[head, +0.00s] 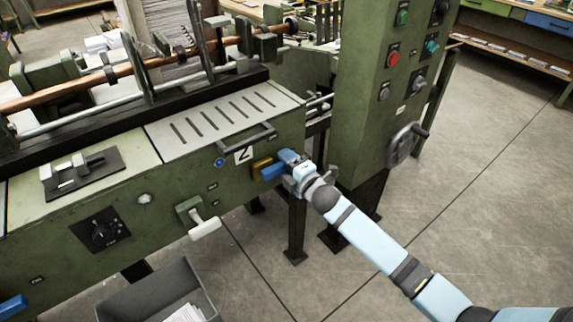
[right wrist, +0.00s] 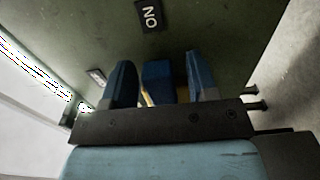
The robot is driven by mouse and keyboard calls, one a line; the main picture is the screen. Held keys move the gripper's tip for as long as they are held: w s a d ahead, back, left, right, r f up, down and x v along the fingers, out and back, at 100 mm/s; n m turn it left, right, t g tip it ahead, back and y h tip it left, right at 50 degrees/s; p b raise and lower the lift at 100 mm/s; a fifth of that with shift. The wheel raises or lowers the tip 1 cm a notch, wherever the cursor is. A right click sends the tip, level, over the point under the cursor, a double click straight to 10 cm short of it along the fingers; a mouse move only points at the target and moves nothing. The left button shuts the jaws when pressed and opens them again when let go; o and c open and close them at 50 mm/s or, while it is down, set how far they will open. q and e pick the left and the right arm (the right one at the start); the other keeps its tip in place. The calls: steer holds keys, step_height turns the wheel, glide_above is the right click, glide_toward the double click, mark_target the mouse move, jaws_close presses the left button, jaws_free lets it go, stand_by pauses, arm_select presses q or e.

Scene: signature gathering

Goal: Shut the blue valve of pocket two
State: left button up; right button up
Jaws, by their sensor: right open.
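Pocket two is marked by a white plate with a 2 (head: 243,154) on the green machine front. Just right of it is a yellow valve body (head: 262,167) with a blue handle (head: 273,171). My right gripper (head: 285,162) is at this valve, its blue fingers close to the handle. In the right wrist view, the blue handle (right wrist: 158,80) stands between the two open fingers of my right gripper (right wrist: 158,62), with gaps on both sides. A little yellow shows behind it. The handle's exact turn is partly hidden by the fingers. My left gripper is not in view.
A white-tipped lever (head: 205,228) juts out below left of the valve. A dark handle bar (head: 247,135) sits above it. A green control column (head: 375,90) with a crank wheel (head: 404,145) stands at right. A grey bin (head: 140,295) is below. Another blue handle (head: 12,307) is at lower left.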

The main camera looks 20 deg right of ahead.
jaws_close()
